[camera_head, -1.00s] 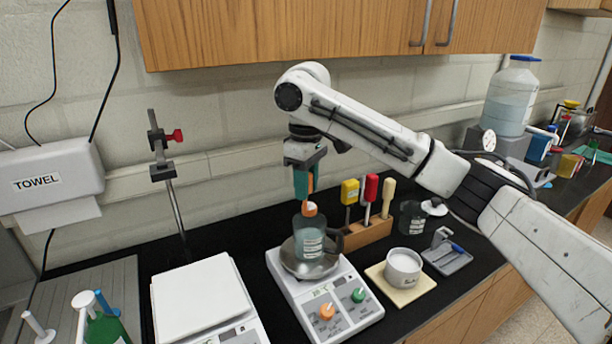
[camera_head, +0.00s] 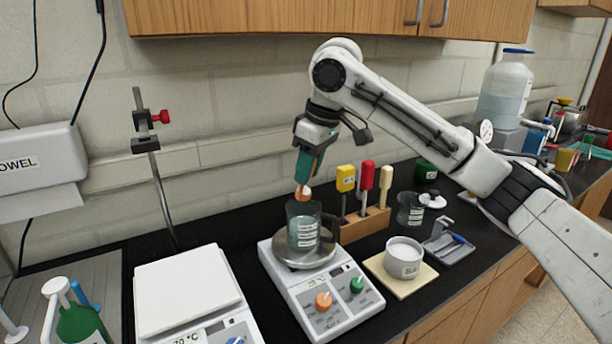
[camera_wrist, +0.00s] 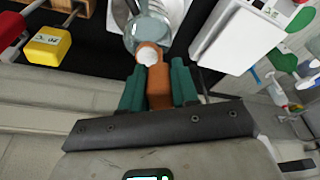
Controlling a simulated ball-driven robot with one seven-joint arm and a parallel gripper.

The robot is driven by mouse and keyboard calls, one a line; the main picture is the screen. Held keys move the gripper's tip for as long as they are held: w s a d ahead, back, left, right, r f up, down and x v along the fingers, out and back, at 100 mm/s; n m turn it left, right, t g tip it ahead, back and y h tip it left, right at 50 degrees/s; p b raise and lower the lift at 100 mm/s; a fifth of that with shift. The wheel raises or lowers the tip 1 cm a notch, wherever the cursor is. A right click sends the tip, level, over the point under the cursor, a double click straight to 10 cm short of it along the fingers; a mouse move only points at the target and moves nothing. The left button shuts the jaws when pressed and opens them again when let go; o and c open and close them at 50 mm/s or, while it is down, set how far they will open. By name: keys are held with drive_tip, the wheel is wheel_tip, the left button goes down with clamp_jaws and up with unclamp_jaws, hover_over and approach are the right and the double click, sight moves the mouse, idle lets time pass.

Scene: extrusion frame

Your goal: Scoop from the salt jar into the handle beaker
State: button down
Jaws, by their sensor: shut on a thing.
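My gripper (camera_head: 306,172) is shut on an orange-handled scoop (camera_wrist: 158,88), teal fingers on either side of the handle. The scoop's rounded orange end, with a white face, shows below the fingers in the head view (camera_head: 302,193). It is over the mouth of the handle beaker (camera_head: 303,232), a clear labelled glass with a dark handle on its right. The beaker stands upright on the round plate of a hotplate; part of it also shows in the wrist view (camera_wrist: 150,27). A white labelled jar with white contents, seemingly the salt jar (camera_head: 404,266), stands on a tan tile to the right.
The hotplate (camera_head: 328,300) has orange and green knobs. A wooden rack (camera_head: 365,224) with yellow, red and cream-handled tools stands right of the beaker. A white balance (camera_head: 188,290) is at left, with a clamp stand (camera_head: 146,143) behind. A dark glass vessel (camera_head: 410,208) stands farther right.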

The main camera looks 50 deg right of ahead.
drive_tip(key=shift+s+d+f+t+y+b, duration=0.2)
drive_tip(key=shift+s+t+b, duration=0.4)
drive_tip(key=shift+b, duration=1.1)
drive_tip(key=shift+s+d+f+t+y+b, duration=0.1)
drive_tip(key=shift+s+f+t+b, duration=0.4)
drive_tip(key=shift+b, duration=1.15)
drive_tip(key=s+f+t+b, duration=0.1)
drive_tip(key=t+b, duration=0.2)
drive_tip(key=b, duration=0.2)
drive_tip(key=s+f+t+y+b, duration=0.1)
drive_tip(key=t+b, duration=0.2)
drive_tip(key=b, duration=0.3)
drive_tip(key=s+f+t+y+b, duration=0.1)
drive_tip(key=t+b, duration=0.2)
drive_tip(key=b, duration=0.2)
drive_tip(key=shift+s+d+f+t+b, duration=0.1)
drive_tip(key=shift+d+f+t+b, duration=0.25)
drive_tip(key=shift+f+t, duration=0.05)
drive_tip(key=shift+s+b, duration=0.1)
drive_tip(key=shift+b, duration=0.2)
drive_tip(key=shift+d+r, duration=0.1)
drive_tip(key=shift+d, duration=0.05)
